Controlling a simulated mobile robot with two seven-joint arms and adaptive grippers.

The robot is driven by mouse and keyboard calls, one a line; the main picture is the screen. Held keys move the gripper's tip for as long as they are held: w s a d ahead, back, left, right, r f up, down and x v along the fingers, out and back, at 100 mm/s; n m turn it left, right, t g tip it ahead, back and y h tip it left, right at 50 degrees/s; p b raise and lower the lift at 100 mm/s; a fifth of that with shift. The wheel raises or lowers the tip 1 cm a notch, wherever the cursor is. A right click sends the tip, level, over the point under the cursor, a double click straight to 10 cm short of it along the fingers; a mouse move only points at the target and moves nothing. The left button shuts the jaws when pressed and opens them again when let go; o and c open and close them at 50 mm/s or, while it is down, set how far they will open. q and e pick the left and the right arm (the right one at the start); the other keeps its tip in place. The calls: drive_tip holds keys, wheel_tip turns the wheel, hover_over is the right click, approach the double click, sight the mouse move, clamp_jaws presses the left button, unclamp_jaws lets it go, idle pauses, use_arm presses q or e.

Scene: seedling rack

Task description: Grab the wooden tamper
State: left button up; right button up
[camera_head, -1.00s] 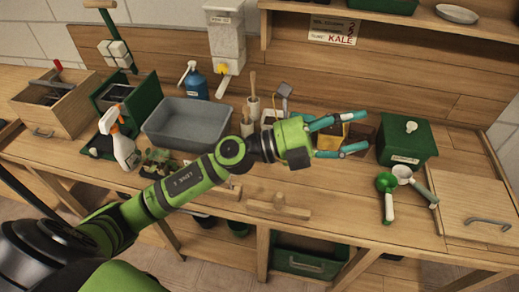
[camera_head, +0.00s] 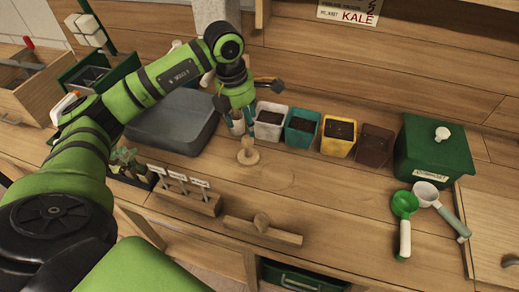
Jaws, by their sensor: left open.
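The wooden tamper (camera_head: 248,154), a small round disc with an upright knob handle, stands on the bench near the middle of the head view. My left gripper (camera_head: 240,128) points down just behind and above it, with its teal fingers apart and nothing seen between them. The fingertips overlap pale cups behind, so the exact gap to the tamper is hard to tell. My right gripper is not in view.
A row of pots, white (camera_head: 268,125), teal (camera_head: 302,128), yellow (camera_head: 338,138) and brown (camera_head: 374,146), stands right of the gripper. A grey tub (camera_head: 172,128) is left. A wooden bar with a knob (camera_head: 262,229) and label holder (camera_head: 186,200) lie in front.

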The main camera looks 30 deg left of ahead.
sight(247, 138)
use_arm(q)
drive_tip(key=shift+s+f, duration=0.25)
wheel_tip(247, 138, down, 2)
drive_tip(key=shift+s+d+f+p, duration=0.1)
drive_tip(key=shift+d+p, duration=0.05)
drive_tip(key=shift+p, duration=0.65)
drive_tip(key=shift+d+f+p, duration=0.2)
drive_tip(key=shift+f+p, duration=0.55)
drive_tip(key=shift+f, duration=0.5)
drive_tip(key=shift+w+f, duration=0.2)
drive_tip(key=shift+f, duration=0.6)
drive_tip(key=shift+w+f, duration=0.1)
drive_tip(key=shift+f, duration=0.1)
clamp_jaws()
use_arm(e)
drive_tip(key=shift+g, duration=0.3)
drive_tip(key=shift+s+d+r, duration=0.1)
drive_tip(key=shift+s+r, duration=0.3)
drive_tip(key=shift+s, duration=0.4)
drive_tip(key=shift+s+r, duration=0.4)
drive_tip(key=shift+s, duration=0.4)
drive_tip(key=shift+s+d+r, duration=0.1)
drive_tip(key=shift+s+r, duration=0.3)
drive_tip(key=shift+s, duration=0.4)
